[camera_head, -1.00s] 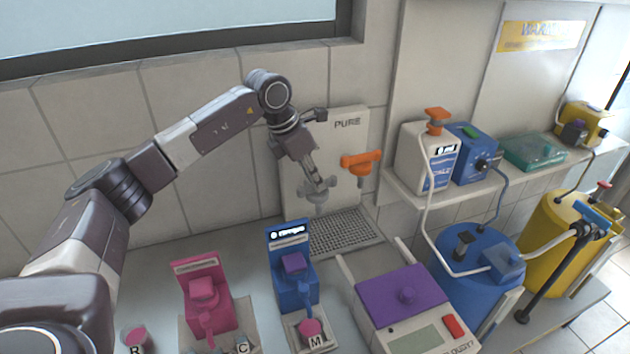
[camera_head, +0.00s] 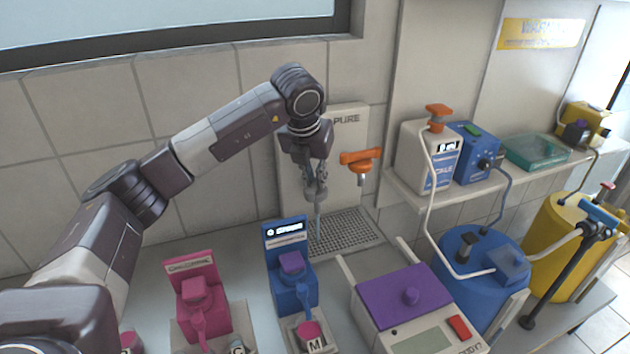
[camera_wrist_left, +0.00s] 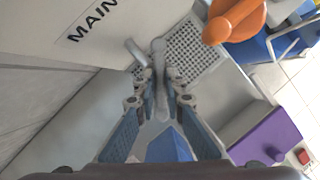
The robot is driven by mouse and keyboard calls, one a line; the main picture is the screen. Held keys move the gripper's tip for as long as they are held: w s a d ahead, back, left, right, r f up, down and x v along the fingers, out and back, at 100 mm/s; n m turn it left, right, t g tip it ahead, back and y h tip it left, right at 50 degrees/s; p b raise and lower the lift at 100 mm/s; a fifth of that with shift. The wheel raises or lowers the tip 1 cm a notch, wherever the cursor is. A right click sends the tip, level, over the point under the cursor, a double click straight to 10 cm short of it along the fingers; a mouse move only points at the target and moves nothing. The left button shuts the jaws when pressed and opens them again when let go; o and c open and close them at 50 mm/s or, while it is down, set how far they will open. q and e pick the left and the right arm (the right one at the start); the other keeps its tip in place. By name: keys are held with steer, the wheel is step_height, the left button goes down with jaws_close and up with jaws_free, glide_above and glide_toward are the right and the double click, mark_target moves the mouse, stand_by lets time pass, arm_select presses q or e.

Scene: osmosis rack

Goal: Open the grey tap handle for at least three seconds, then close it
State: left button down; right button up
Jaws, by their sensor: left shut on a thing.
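The grey tap handle (camera_wrist_left: 160,75) lies between my left fingertips in the left wrist view, and my left gripper (camera_wrist_left: 161,90) is shut on it. In the head view the gripper (camera_head: 316,178) points down at the grey tap (camera_head: 317,195) on the pale wall panel (camera_head: 348,138) marked PURE. The gripper hides much of the handle there. A thin bluish stream (camera_head: 318,226) runs down from the tap towards the perforated drain tray (camera_head: 350,236). My right gripper is not in view.
An orange tap (camera_head: 361,160) sits just right of my left gripper on the same panel. A blue device (camera_head: 288,262) and a pink one (camera_head: 197,292) stand in front. A purple-lidded box (camera_head: 402,300) is at the front right.

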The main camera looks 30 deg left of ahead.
arm_select(q)
steer(key=shift+r+n, duration=0.1)
steer(key=shift+n, duration=0.2)
stand_by(0.4)
steer(key=c, duration=2)
jaws_free()
steer(key=v, duration=1.2)
steer(key=shift+d, duration=0.2)
